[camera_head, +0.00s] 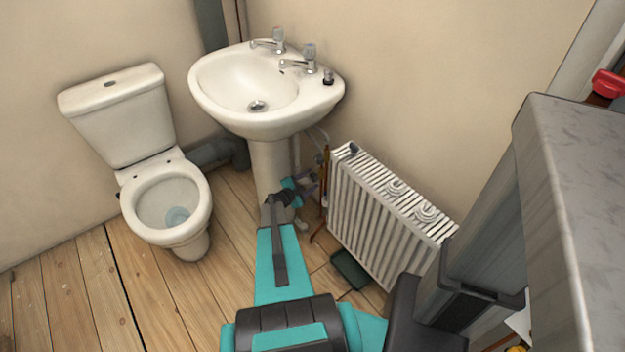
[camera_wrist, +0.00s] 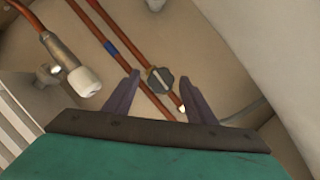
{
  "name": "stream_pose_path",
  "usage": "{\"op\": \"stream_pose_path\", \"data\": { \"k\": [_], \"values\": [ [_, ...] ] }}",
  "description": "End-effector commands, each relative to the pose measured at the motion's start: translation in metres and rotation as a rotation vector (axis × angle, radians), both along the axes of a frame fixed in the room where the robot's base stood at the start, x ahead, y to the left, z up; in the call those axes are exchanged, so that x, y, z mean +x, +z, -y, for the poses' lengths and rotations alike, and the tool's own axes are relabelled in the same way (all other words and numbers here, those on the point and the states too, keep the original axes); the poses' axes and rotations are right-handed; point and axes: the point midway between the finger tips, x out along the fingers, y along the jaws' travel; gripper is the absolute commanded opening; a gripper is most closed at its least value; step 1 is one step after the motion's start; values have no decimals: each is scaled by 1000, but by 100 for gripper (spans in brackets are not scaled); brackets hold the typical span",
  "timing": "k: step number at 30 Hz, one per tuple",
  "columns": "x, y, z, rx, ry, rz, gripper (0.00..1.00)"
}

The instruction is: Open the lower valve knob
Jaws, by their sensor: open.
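A dark grey round valve knob (camera_wrist: 160,80) sits on a copper pipe in the wrist view. It is the only dark knob I can make out there; whether it is the lower one cannot be told from this view alone. My gripper (camera_wrist: 159,77) is open, with one purple-grey finger to each side of the knob in the picture. Contact is not visible. In the head view my gripper (camera_head: 303,187) reaches in low beside the sink pedestal, near the pipes; the knob between its fingers is hard to make out there.
The white sink (camera_head: 225,95) and its pedestal (camera_head: 268,165) stand left of the pipes. A white radiator (camera_head: 385,215) stands close on the right. A white-capped radiator valve (camera_wrist: 84,82) is left of my fingers. A toilet (camera_head: 165,195) is further left, with open wooden floor in front.

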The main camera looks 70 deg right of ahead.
Motion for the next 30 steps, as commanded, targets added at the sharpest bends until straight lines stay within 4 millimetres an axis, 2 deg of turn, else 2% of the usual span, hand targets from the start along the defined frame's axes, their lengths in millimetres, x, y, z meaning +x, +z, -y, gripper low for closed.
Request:
{"op": "stream_pose_path", "data": {
  "k": [21,30],
  "values": [
    [23,25,-91,1,1,-1,51],
    [28,29,-108,0,-1,0,51]
  ]
}}
